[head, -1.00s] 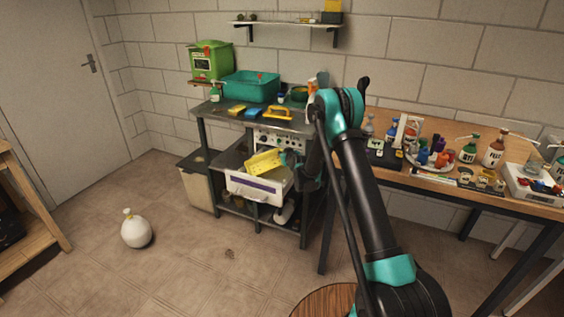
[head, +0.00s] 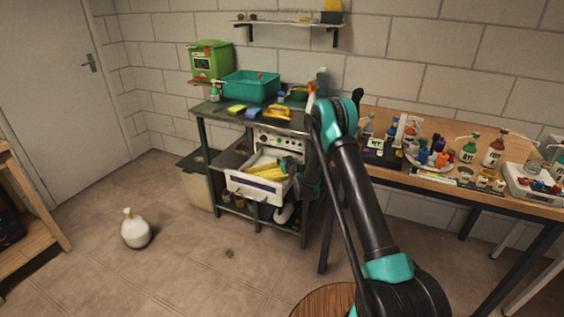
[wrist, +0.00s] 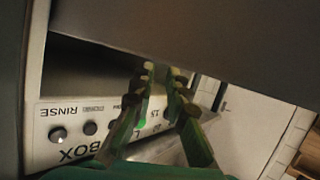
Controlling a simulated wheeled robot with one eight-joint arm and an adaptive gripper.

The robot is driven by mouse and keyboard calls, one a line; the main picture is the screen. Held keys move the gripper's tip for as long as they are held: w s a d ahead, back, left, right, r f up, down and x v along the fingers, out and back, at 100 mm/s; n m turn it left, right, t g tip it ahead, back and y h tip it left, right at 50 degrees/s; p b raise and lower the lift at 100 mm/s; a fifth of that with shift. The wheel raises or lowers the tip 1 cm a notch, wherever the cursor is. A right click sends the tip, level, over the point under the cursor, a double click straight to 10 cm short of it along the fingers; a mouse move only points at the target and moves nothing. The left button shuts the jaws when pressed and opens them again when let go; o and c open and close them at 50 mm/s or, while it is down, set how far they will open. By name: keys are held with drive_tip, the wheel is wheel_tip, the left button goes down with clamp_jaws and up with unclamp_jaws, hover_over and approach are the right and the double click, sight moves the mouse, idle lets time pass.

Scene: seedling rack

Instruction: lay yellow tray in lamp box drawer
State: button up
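The yellow tray (head: 266,173) lies low inside the white drawer (head: 252,188), slightly tilted, its right end close to my gripper. The drawer is pulled out from the lamp box (head: 284,141) under the bench top. My gripper (head: 288,167) is at the drawer's right side, beside the tray's right end. In the wrist view, my gripper's green fingers (wrist: 163,76) stand apart with a gap between them, and no tray is clearly seen in that gap. The lamp box's lettered panel (wrist: 85,130) shows behind the fingers.
The bench top above holds a teal bin (head: 250,86), sponges (head: 237,109) and a yellow-handled tool (head: 277,112). A wooden table (head: 450,185) crowded with bottles stands to the right.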

drive_tip(key=shift+o, duration=0.7)
